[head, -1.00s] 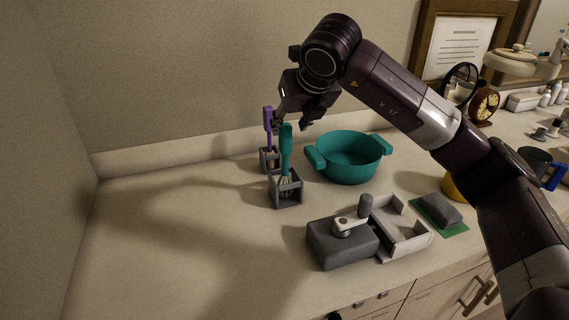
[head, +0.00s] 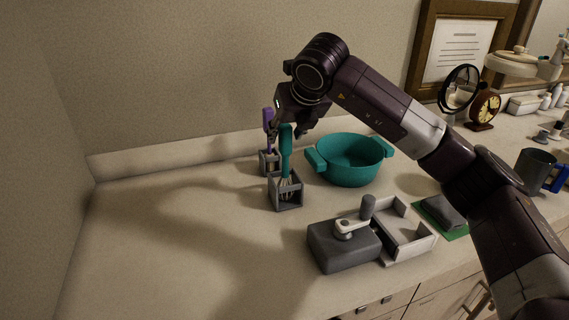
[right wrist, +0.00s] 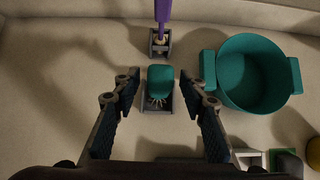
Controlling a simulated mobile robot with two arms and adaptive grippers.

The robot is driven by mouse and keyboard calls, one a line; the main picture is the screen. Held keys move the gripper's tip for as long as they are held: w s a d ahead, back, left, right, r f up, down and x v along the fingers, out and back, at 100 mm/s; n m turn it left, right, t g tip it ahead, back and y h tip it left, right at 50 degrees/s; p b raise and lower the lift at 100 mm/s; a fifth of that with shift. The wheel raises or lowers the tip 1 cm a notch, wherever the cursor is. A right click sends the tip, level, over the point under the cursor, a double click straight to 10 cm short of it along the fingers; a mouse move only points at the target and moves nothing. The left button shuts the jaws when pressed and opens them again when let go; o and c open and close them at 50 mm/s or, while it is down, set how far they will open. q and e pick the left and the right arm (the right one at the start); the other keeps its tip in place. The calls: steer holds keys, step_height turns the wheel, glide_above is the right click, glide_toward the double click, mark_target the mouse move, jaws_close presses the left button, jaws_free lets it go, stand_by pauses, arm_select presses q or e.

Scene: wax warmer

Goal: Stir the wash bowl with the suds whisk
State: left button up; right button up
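A whisk with a teal handle (head: 285,151) stands upright in a grey square holder (head: 287,203); its wires show inside the holder. In the right wrist view its handle top (right wrist: 160,79) lies between my fingertips. The teal wash bowl (head: 349,160) with two side handles stands to the right of the whisk; it also shows in the right wrist view (right wrist: 252,75). My right gripper (head: 287,131) is open, pointing down, with a finger on either side of the teal handle. My left gripper is not in view.
A purple-handled tool (head: 268,126) stands in a second holder behind the whisk. A grey block with a crank (head: 343,246) and a pale tray (head: 408,247) lie in front. A dark block on a green mat (head: 455,234) sits at right. The left counter is clear.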

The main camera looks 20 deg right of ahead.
steer(key=shift+b, duration=0.45)
stand_by(0.3)
steer(key=shift+c, duration=0.3)
jaws_close()
